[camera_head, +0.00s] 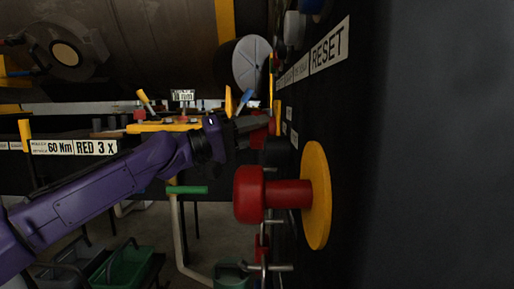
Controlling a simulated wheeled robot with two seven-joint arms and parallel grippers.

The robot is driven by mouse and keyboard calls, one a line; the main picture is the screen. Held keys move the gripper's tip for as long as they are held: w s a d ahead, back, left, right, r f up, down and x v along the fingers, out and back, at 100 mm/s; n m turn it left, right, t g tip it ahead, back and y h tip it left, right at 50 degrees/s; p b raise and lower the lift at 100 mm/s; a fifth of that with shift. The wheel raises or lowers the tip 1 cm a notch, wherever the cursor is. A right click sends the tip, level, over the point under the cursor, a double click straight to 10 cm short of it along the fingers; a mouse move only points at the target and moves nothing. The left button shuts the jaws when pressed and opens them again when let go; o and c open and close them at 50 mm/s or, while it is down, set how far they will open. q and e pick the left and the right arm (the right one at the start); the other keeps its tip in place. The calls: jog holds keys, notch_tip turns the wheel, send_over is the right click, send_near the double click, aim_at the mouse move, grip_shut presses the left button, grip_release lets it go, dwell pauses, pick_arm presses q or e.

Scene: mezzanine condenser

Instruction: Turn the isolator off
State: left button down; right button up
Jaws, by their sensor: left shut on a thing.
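My left gripper (262,119) reaches in from the left, at the end of my purple arm, to the dark panel on the right. It is shut on a red part (259,139) in front of a yellow plate (277,103), which looks like the isolator's handle. The fingers cover much of this handle, so its exact angle is hard to tell. My right gripper is out of view.
A large red mushroom button (250,194) on a yellow disc (316,195) juts from the panel, nearer than my gripper. A RESET label (329,47) is above it. A green crate (127,265) sits at lower left, and a grey round cap (251,62) is behind.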

pick_arm(q)
jog(key=shift+f+m+h+b, duration=0.15)
jog(key=shift+m+h+b, duration=0.25)
jog(key=shift+m+b, duration=0.7)
jog(key=shift+m+g, duration=0.4)
jog(key=shift+m, duration=0.1)
jog(key=c, duration=0.9)
grip_release()
jog(key=b+v, duration=0.1)
jog(key=v, duration=0.9)
jog(key=shift+a+f+b, duration=0.15)
jog(key=shift+b, duration=0.2)
